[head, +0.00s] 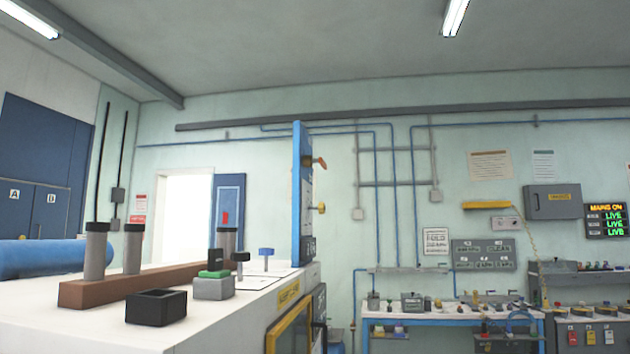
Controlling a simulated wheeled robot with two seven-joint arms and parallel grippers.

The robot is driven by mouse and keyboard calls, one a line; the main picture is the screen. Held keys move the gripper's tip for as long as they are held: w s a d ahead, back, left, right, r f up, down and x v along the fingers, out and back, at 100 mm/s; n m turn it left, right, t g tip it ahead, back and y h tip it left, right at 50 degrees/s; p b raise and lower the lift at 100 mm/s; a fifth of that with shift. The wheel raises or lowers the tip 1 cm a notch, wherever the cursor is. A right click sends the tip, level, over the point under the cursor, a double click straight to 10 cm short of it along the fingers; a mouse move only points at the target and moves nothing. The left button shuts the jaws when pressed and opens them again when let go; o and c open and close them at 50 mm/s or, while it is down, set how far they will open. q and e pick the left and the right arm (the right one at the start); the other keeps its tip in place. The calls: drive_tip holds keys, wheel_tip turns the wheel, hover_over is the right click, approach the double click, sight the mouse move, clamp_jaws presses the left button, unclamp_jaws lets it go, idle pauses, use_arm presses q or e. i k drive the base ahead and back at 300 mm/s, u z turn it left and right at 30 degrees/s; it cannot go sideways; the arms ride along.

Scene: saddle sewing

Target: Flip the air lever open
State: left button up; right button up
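A tall blue-edged panel (297,195) stands nearly edge-on at the end of the white bench in the head view. A small orange-brown lever-like part (319,162) sticks out from its right side near the top. A yellow knob-like part (321,208) sticks out lower down. Both are small and seen from the side, so I cannot tell which one is the air lever or how it is set. Neither of my grippers is in view.
The white bench top (225,318) fills the lower left. On it are a brown block (100,291) with grey posts, a black open box (157,307) and a grey box (214,288) with a green top. A blue-framed workbench (450,316) with tools stands along the far wall.

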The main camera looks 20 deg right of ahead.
sight(320, 160)
drive_tip(key=z, duration=0.95)
drive_tip(key=k, duration=1.25)
drive_tip(key=z, duration=1.3)
drive_tip(key=i, duration=2.15)
drive_tip(key=u, duration=1.2)
drive_tip(key=i, duration=1.15)
drive_tip(key=u, duration=1.25)
